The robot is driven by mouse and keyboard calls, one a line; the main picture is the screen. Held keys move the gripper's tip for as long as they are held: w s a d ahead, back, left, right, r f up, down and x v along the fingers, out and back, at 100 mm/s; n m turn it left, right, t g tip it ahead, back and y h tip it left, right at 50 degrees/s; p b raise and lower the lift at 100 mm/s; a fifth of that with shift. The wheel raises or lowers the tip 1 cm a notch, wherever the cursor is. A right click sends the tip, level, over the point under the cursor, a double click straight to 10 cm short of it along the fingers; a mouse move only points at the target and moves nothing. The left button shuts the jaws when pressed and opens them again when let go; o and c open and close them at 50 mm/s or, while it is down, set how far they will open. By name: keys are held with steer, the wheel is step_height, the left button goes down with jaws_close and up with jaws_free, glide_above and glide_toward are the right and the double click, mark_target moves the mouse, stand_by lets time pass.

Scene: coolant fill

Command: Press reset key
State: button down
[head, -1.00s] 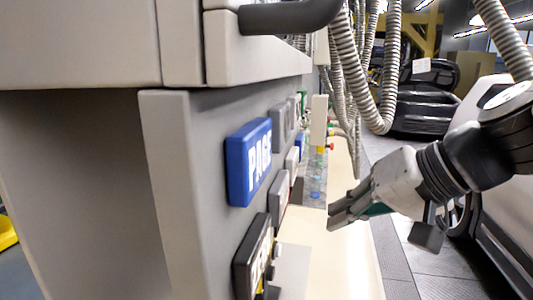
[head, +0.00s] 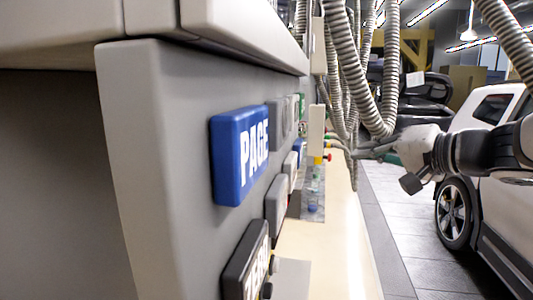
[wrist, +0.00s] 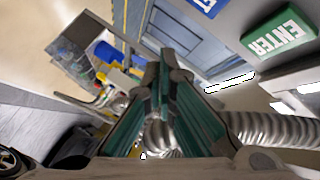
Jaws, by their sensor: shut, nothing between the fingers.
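A dark key with pale letters (head: 246,262), partly cut off and seen at a steep angle, sits low on the grey panel in the head view; it looks like the reset key. My gripper (head: 362,153) is farther along the panel, to the right of the key and apart from it. In the wrist view, my gripper (wrist: 165,60) has its fingertips together with nothing between them. The reset key does not show clearly in the wrist view.
A blue PAGE key (head: 240,155) sits above the dark key. A green ENTER key (wrist: 280,38) shows at upper right in the wrist view. Ribbed hoses (head: 345,70) hang near my gripper. A white car (head: 480,180) stands at right, with floor between it and the bench.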

steer(key=w+a, duration=0.2)
steer(key=a, duration=0.6)
steer(key=shift+w+b, duration=0.3)
steer(key=shift+b, duration=0.15)
steer(key=shift+a, duration=0.2)
stand_by(1.0)
steer(key=shift+w+a+b, duration=0.15)
steer(key=shift+a+b, duration=0.15)
steer(key=shift+b, duration=0.2)
steer(key=shift+w+a+b, duration=0.15)
steer(key=shift+a+b, duration=0.25)
steer(key=shift+a, duration=0.1)
stand_by(0.6)
steer(key=shift+d, duration=0.1)
steer(key=shift+s+d, duration=0.3)
steer(key=shift+d, duration=0.5)
steer(key=shift+s+d+b, duration=0.15)
steer(key=shift+s+d, duration=0.1)
steer(key=shift+d, duration=0.55)
steer(key=shift+s+d+b, duration=0.2)
steer(key=shift+s+d, duration=0.1)
steer(key=shift+d, duration=0.5)
steer(key=shift+s+d+b, duration=0.15)
steer(key=shift+s+d, duration=0.1)
steer(key=shift+d, duration=0.55)
